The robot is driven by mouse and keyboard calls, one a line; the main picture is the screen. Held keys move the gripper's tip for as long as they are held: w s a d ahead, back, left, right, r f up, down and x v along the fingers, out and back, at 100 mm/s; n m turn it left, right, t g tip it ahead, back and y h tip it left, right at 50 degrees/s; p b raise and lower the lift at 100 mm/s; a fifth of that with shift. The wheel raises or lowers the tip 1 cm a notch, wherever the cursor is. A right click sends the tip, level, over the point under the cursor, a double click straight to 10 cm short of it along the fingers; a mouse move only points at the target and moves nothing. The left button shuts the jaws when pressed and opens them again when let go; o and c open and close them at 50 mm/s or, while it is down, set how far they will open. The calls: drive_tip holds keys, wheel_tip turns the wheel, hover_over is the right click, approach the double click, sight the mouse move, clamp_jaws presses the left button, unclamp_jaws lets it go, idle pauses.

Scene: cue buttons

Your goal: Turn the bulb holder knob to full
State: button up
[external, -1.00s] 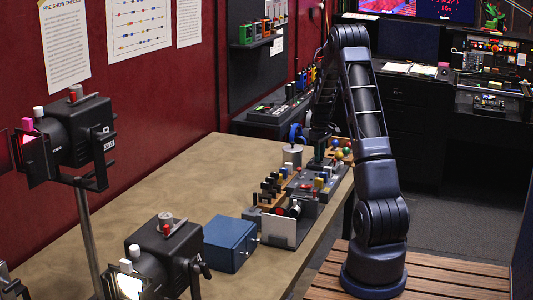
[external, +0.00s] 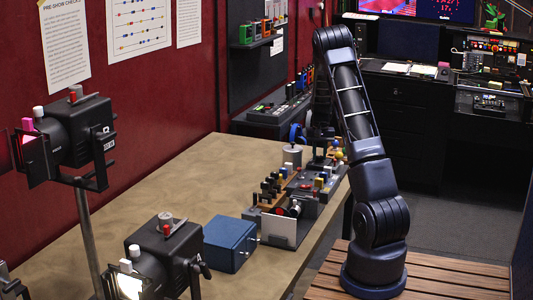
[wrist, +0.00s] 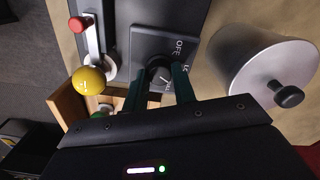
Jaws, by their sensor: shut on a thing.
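A dark round knob (wrist: 158,70) sits on a grey panel (wrist: 155,43) in the wrist view. White letters "OFF" and part of another label are printed beside it. My gripper (wrist: 159,82) has its two dark green fingers on either side of the knob, shut on it. The knob's pointer setting is hard to read because the fingers cover part of it. In the external view my gripper (external: 318,142) is low over the far end of the bench, small and partly hidden by other parts there.
A grey lidded canister (wrist: 268,75) with a black lid knob stands close right of my gripper. A yellow ball (wrist: 89,81) and a red-tipped lever (wrist: 78,24) are to the left. A blue box (external: 231,243) and two lamps stand nearer on the bench side.

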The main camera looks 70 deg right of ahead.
sight(319, 156)
drive_tip(key=m, duration=0.5)
drive_tip(key=shift+m, duration=0.4)
idle(0.4)
drive_tip(key=o, duration=1)
wheel_tip(319, 156, up, 11)
drive_tip(key=shift+f, duration=0.1)
idle(0.4)
